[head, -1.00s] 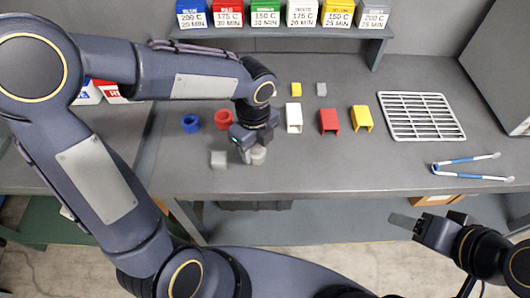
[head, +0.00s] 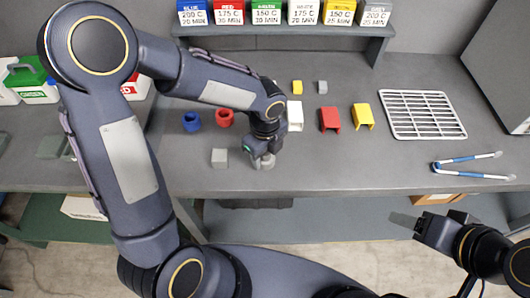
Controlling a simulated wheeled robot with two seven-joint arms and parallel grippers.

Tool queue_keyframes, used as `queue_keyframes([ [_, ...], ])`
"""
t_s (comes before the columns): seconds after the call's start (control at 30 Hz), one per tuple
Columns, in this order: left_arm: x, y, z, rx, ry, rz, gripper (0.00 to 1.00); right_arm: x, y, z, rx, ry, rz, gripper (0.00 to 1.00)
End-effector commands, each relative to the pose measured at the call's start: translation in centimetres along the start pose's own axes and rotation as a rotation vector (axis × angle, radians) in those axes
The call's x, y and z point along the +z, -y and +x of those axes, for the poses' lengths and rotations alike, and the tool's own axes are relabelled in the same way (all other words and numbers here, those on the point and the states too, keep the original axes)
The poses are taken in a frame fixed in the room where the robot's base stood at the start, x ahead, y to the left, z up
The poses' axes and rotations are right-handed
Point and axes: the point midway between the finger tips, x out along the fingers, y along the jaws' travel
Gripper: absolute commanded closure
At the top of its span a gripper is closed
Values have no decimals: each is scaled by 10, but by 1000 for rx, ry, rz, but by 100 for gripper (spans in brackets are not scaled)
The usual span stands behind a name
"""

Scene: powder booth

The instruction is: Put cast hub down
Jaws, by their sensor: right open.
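The cast hub (head: 264,163) is a small grey round piece at the front middle of the bench (head: 340,175). My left gripper (head: 261,155) points down at it from above, with its fingertips at the hub. The wrist and fingers cover part of the hub, so I cannot tell whether the fingers grip it or whether it rests fully on the bench. My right gripper (head: 422,225) is open and empty at the lower right, in front of the bench edge.
A grey block (head: 219,158) lies just left of the hub. Blue (head: 191,122) and red (head: 225,118) round pieces, a white bracket (head: 295,116), a red bracket (head: 329,119) and a yellow bracket (head: 363,116) stand behind. A white rack (head: 423,115) and blue-handled tongs (head: 465,166) lie right.

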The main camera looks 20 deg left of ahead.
Motion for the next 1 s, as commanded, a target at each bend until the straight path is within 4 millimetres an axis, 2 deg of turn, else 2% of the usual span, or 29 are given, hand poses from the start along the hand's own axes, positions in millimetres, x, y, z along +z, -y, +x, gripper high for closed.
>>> queue_keyframes([
  [0.03, 0, 0, 0, 1, 0, 0, 46, 0, 0, 0, 0, 0, 0, 40],
  [0.13, 0, 0, 0, 1, 0, 0, 33, 0, 0, 0, 0, 0, 0, 40],
  [0.37, 0, 0, 0, 1, 0, 0, 33, 0, 0, 0, 0, 0, 0, 40],
  [0.53, 0, 0, -10, -1, 1, -1, 33, -2, 1, -3, 0, 0, 0, 40],
  [1.0, 0, 1, -102, -4, 0, 0, 33, -2, 2, -5, 0, 0, 0, 40],
])
